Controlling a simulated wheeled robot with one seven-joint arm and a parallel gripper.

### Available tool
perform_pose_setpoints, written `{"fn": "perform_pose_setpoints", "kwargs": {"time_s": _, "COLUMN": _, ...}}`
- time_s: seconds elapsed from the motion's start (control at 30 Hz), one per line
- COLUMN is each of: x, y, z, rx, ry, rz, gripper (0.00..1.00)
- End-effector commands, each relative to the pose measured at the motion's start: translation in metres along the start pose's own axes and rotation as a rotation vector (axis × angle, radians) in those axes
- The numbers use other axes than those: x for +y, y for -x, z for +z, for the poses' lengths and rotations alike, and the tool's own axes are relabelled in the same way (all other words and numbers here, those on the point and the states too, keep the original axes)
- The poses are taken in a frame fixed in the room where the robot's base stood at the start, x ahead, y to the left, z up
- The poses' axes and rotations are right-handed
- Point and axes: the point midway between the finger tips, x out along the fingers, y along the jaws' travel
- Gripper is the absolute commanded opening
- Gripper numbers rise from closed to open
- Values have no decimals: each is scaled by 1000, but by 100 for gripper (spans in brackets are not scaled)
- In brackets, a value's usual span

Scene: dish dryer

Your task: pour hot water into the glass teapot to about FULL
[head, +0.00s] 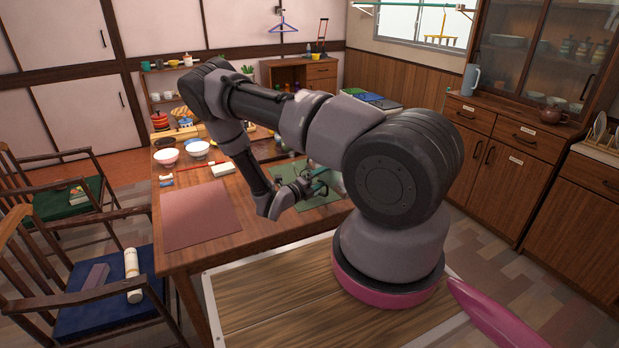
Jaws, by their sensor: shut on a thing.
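My gripper (300,187) is low over the green mat (318,203) on the wooden table. It is shut on a small dark greenish part (318,176), perhaps a handle; what it belongs to is mostly hidden behind my arm. A pale, glassy shape (337,181) shows just right of the gripper, partly covered by my arm. I cannot tell whether it is the glass teapot, and no water level can be made out. A pale blue jug (471,80) stands on the right-hand cabinet.
A pink mat (200,215) lies bare on the table's left. A brown teapot (551,115) is on the cabinet. Chairs flank the table's left side.

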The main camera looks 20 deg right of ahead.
Motion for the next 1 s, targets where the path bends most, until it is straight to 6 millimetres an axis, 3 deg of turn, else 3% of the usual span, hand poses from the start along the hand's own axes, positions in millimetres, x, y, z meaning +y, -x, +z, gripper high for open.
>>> {"fn": "perform_pose_setpoints", "kwargs": {"time_s": 1.0, "x": 0, "y": 0, "z": 3, "rx": 1, "ry": 36, "rz": -3, "gripper": 0}}
